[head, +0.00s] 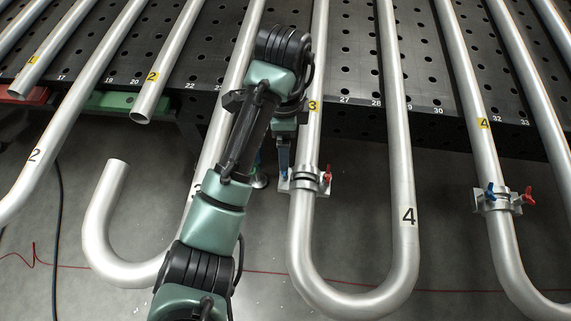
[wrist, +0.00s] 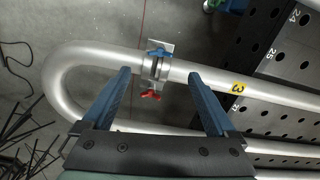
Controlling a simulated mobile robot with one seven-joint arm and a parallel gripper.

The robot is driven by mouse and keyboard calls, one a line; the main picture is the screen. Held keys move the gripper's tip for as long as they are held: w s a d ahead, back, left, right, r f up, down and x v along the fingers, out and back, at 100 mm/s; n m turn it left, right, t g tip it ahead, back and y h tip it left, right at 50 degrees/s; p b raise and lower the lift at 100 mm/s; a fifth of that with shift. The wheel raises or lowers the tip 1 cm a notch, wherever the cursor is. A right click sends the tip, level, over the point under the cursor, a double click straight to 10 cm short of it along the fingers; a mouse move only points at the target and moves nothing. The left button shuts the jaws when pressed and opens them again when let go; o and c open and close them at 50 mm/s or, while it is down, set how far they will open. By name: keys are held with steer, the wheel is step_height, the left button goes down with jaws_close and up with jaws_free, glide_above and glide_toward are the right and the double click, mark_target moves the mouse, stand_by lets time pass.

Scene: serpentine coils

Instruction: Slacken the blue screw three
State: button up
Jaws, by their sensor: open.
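The pipe clamp at tag 3 (head: 305,181) sits on a silver pipe just above its U-bend; it also shows in the wrist view (wrist: 156,68). Its blue screw (wrist: 157,53) is on the far side of the pipe in the wrist view, and its red screw (wrist: 150,94) is on the near side. The red screw shows in the head view (head: 327,174); the blue one is hard to make out there beside my finger. My gripper (wrist: 160,76) is open and empty. Its two blue fingers stand apart, with the clamp between them in the picture. Contact cannot be told.
A second clamp (head: 498,200) with blue and red screws sits on the pipe tagged 4. The black perforated table (head: 350,75) carries the pipes. A dark cable (head: 58,230) lies on the grey floor at left.

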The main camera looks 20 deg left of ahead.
step_height(320, 180, down, 8)
steer(key=b, duration=0.4)
steer(key=shift+r, duration=0.15)
steer(key=shift+f, duration=0.95)
steer(key=c, duration=1.4)
